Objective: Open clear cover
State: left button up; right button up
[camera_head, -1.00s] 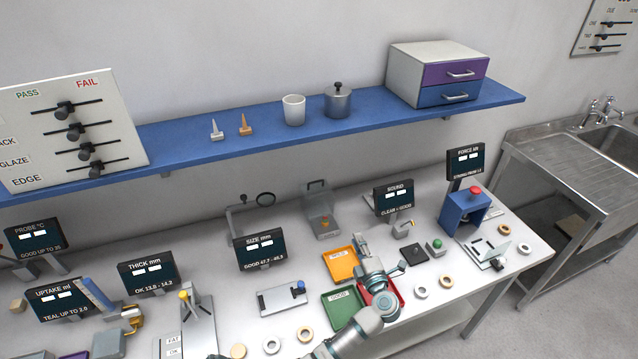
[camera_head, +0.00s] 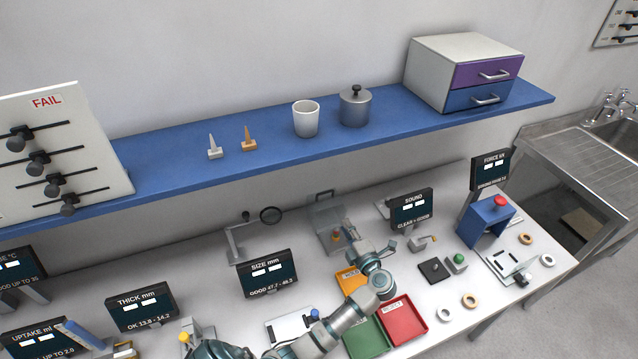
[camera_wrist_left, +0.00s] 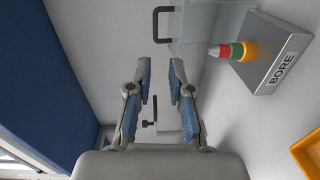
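The clear cover (camera_head: 329,222) is a see-through box with a handle (camera_head: 323,195) at its top, standing at the back of the bench over a stand with a small orange part. In the left wrist view, the cover (camera_wrist_left: 207,28) and its dark handle (camera_wrist_left: 163,25) lie ahead of the fingers, beside a grey block marked BORE (camera_wrist_left: 275,58) with a red, green and yellow peg. My left gripper (camera_head: 354,231) is just right of the cover, apart from it. In the wrist view its fingers (camera_wrist_left: 159,68) are open and empty. My right gripper is not in view.
Orange (camera_head: 350,281), green (camera_head: 367,339) and red (camera_head: 405,320) trays lie below my left arm. The SIZE display (camera_head: 268,273) and a magnifier stand (camera_head: 240,240) are left of the cover. The SOUND display (camera_head: 411,207) is to the right. A blue shelf (camera_head: 420,118) hangs above.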

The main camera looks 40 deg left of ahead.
pick_arm(q)
send_near(327, 192)
jog(key=x, duration=0.8)
jog(key=shift+a+f+p, duration=0.3)
jog(key=shift+a+p, duration=0.05)
jog(key=x, duration=0.2)
jog(key=shift+a+f, duration=0.25)
jog(key=shift+a, duration=0.05)
jog(key=shift+w+d+r, duration=0.1)
jog(key=shift+d+r, duration=0.05)
jog(key=shift+d, duration=0.1)
jog(key=shift+d+r, duration=0.3)
jog(key=shift+d, duration=0.5)
jog(key=shift+c, duration=0.7)
grip_shut()
jog(key=shift+a, duration=0.4)
jog(key=shift+s+d+r+p, duration=0.2)
jog(key=shift+d+p, duration=0.15)
jog(key=shift+p, duration=0.65)
jog(key=shift+a+f, duration=0.2)
jog(key=shift+f, duration=0.2)
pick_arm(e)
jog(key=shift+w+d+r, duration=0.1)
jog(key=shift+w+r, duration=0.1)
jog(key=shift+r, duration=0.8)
